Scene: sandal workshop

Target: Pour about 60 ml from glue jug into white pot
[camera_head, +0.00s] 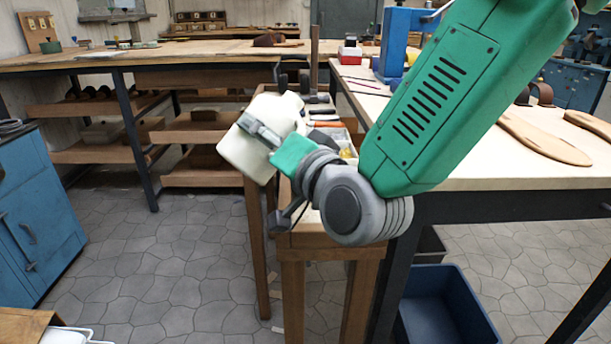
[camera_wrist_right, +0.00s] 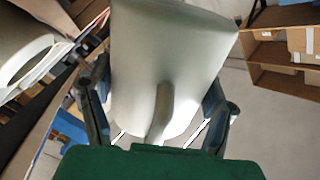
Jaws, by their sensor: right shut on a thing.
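My right gripper (camera_head: 275,150) reaches in from the upper right and is shut on the glue jug (camera_head: 244,155), a cream-white vessel. The jug is held tilted above the narrow wooden stand. In the right wrist view the jug (camera_wrist_right: 190,50) fills the middle, with its handle towards my right gripper (camera_wrist_right: 158,125) and a finger on either side. The white pot (camera_wrist_right: 12,88), a pale round vessel with an open mouth, shows at the left of that view, beside the jug. In the head view I cannot clearly tell the pot from the jug. No liquid is visible. My left gripper is out of view.
The wooden stand (camera_head: 300,241) holds tools and a tray behind my wrist. A workbench (camera_head: 500,180) with sole shapes (camera_head: 540,140) stands to the right, above a blue bin (camera_head: 445,305). A blue cabinet (camera_head: 40,215) is at left. The floor between is clear.

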